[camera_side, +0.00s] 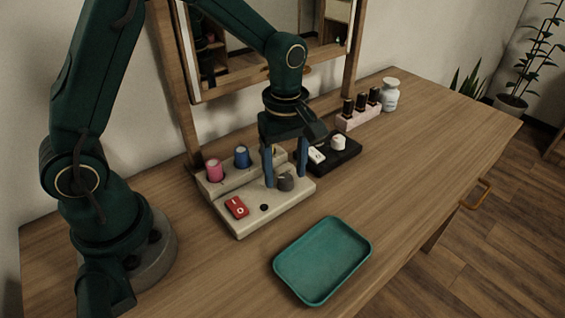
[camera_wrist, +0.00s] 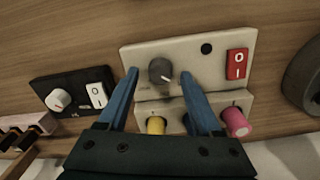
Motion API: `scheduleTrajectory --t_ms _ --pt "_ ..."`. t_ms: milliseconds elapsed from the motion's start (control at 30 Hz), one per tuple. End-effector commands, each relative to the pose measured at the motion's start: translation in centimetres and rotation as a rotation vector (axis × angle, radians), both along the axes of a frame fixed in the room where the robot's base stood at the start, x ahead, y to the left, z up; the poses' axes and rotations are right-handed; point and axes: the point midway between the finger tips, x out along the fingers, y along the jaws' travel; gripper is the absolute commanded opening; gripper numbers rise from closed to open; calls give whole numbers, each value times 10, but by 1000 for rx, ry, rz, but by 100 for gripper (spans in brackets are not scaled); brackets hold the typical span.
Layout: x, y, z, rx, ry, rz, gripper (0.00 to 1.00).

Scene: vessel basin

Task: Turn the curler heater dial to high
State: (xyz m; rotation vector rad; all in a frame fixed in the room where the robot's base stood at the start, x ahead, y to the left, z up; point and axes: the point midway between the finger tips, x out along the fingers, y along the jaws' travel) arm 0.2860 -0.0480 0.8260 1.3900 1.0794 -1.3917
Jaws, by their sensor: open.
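The curler heater (camera_side: 236,222) is a cream stepped box on the table, with a grey dial (camera_side: 285,181), a red rocker switch (camera_side: 237,207) and a small black button. Pink, blue and yellow curlers stand in its raised back part. My gripper (camera_side: 285,184) points down at the dial, its blue fingers apart. In the wrist view the dark dial (camera_wrist: 161,71) lies between the two open fingertips (camera_wrist: 159,73), with a gap visible on each side. The pointer's exact setting is too small to read. The blue curler is mostly hidden behind a finger in the wrist view.
A black box (camera_side: 334,155) with a white dial and white switch stands close by on the right. Beyond it are a pink holder (camera_side: 357,120) with dark bottles and a white jar (camera_side: 390,95). A teal tray (camera_side: 322,259) lies in front. A mirror stands behind.

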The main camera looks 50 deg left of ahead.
Motion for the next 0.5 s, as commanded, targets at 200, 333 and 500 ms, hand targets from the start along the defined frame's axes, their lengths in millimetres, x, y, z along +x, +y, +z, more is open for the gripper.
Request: scheduleTrajectory --t_ms 200,333,500 --pt "0 0 -5 0 -1 0 66" --pt "0 0 -5 0 -1 0 59" --pt "0 0 -4 0 -1 0 0"
